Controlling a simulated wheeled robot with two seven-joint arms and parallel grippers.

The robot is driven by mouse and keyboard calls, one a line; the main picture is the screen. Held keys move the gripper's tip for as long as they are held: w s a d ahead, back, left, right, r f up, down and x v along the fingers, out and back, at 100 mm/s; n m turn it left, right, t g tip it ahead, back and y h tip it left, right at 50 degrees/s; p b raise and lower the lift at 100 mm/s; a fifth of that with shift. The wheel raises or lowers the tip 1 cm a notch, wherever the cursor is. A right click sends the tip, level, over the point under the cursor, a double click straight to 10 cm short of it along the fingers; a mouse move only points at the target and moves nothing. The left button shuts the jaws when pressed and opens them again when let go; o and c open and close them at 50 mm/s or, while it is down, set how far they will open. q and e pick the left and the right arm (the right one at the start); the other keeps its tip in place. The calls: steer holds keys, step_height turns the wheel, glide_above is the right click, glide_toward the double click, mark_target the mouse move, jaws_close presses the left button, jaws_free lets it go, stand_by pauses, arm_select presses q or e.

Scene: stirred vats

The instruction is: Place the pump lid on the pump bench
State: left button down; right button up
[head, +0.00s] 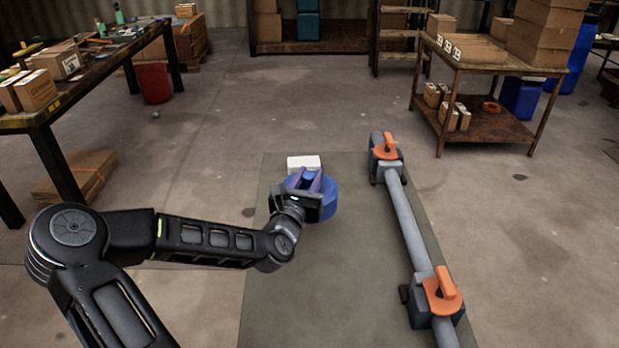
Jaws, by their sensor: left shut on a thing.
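A round blue lid (328,200) with a small knob on top is in the middle of the head view, over the grey bench top (285,290). My left gripper (308,178) reaches in from the left and is shut on the lid's knob. The gripper body hides the lid's near left part. I cannot tell whether the lid touches the surface under it. My right gripper is not in view.
A white block (303,162) sits just behind the lid. A grey pipe (405,218) with orange-handled valves (442,293) runs along the bench's right side. A cluttered workbench (62,90) stands at left, a wooden table (490,58) at back right. The near bench top is clear.

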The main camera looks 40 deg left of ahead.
arm_select(q)
steer(key=shift+r, duration=0.15)
stand_by(0.4)
steer(key=shift+s+a+r, duration=0.1)
steer(key=shift+a+r, duration=0.05)
steer(key=shift+a, duration=0.1)
steer(key=shift+d+y, duration=0.1)
steer(key=shift+y, duration=0.2)
steer(key=w+d+m+h+p, duration=0.1)
steer(key=d+h+p, duration=0.1)
steer(key=d, duration=0.6)
steer(key=w+d+r+m+h+p, duration=0.1)
steer(key=d+p, duration=0.3)
steer(key=d, duration=0.4)
steer(key=w+d+m+t+h+p, duration=0.1)
steer(key=d+h+p, duration=0.2)
steer(key=d, duration=0.5)
steer(key=shift+w+r+m+p, duration=0.3)
steer(key=shift+w+r+m, duration=0.05)
steer(key=shift+m, duration=0.05)
steer(key=s, duration=0.1)
steer(key=s+r, duration=0.2)
steer(key=s, duration=0.1)
